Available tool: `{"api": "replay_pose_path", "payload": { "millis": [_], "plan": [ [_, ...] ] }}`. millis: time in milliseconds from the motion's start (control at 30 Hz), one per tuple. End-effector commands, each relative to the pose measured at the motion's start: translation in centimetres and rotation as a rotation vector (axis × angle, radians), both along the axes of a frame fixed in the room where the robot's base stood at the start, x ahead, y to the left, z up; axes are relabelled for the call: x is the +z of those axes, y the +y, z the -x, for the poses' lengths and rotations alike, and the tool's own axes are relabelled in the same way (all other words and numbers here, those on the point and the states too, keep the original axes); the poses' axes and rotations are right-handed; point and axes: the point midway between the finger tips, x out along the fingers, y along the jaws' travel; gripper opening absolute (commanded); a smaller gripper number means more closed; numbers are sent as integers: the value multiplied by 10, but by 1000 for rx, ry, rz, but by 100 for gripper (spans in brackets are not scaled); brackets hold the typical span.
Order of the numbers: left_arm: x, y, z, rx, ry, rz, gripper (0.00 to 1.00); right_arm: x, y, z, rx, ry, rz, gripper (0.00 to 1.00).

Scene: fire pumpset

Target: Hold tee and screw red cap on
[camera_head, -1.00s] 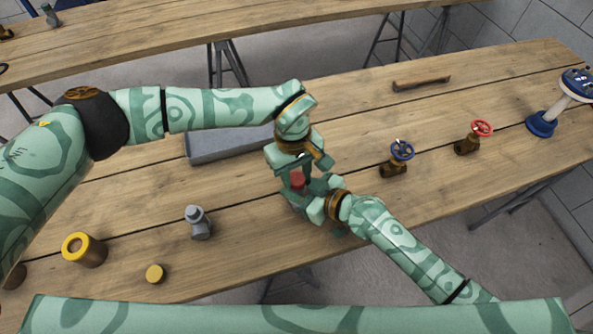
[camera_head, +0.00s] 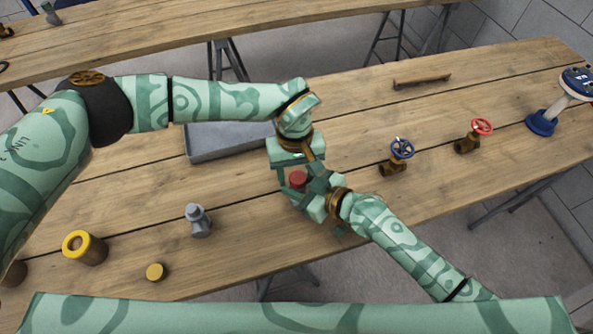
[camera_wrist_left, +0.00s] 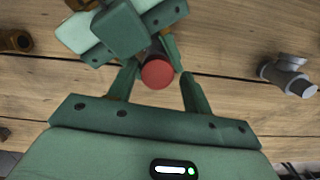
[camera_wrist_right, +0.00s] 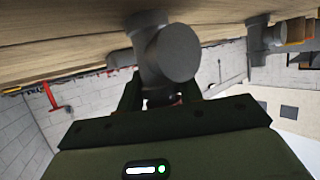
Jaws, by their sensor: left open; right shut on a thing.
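The red cap (camera_head: 297,178) sits at the mouth of a tee in my right gripper; whether it is threaded on cannot be told. My left gripper (camera_wrist_left: 160,72) points down at it, open, one finger on each side of the red cap (camera_wrist_left: 157,74). My right gripper (camera_head: 314,194) is shut on the grey tee (camera_wrist_right: 165,52), seen close up in the right wrist view. In the head view the fingers and arms mostly hide this tee.
A grey fitting (camera_head: 198,221) stands on the table at left, near a yellow-rimmed brown cylinder (camera_head: 84,247) and a yellow disc (camera_head: 155,271). A grey tray (camera_head: 228,141) lies behind my left forearm. Blue-wheeled (camera_head: 401,150) and red-wheeled (camera_head: 480,128) valves stand at right.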

Motion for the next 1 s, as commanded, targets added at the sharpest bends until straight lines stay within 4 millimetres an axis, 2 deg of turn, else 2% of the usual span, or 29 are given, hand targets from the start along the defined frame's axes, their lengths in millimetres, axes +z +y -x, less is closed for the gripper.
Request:
{"api": "replay_pose_path", "payload": {
  "millis": [267,500,600,867,900,1000],
  "plan": [
    [3,-3,1,-6,0,5,56,0,4,3,10,2,-2,0],
    [35,-2,1,-5,-1,3,56,-1,3,2,7,1,-1,0],
    [42,-1,1,-4,-1,2,56,-1,3,2,6,1,-1,0],
    [44,-1,1,-2,1,1,56,-1,2,1,4,0,0,0],
    [44,-1,1,-2,1,1,52,-1,2,1,4,1,0,0],
    [48,-1,-3,-2,-10,2,52,-1,1,1,4,1,0,0]
  ]
}}
